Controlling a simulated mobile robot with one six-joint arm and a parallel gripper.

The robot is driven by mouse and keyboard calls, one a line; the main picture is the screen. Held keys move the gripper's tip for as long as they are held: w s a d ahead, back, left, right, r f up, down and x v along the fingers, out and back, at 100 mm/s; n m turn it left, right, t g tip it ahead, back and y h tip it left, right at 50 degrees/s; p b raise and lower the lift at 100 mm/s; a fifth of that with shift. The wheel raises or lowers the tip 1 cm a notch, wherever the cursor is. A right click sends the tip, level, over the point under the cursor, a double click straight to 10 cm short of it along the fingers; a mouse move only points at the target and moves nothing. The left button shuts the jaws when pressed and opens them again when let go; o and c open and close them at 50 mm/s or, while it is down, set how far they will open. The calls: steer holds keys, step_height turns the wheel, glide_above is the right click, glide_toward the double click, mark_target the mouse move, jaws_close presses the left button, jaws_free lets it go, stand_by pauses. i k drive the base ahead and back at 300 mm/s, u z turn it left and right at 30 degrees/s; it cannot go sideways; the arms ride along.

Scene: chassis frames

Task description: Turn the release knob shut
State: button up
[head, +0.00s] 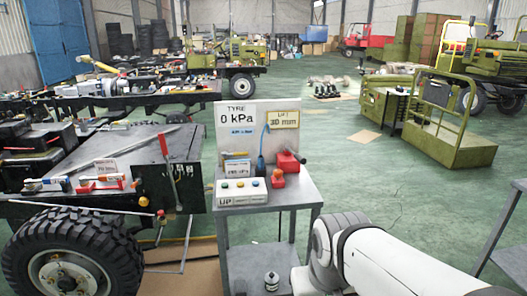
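A grey cart (305,196) stands in the middle, with a white sign board at its back reading "TYRE 0 kPa" (240,115) and "LIFT 30 mm" (283,119). A red pump-like unit (289,163) with a dark handle sits at the right of the cart top. A small red knob-like part (278,178) is in front of it; I cannot tell for sure whether this is the release knob or how far it is turned. My white arm reaches in from the lower right, in front of the cart. My gripper is not in view.
A white control box (240,191) marked "UP" with coloured buttons sits on the cart's front left. A vehicle chassis with a large tyre (70,262) stands close at left. A dark bottle (272,281) is on the lower shelf. Green floor right of the cart is open.

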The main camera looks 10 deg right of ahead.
mark_target(278, 173)
steer(key=z, duration=0.35)
steer(key=i, duration=1.7)
steer(key=u, duration=0.35)
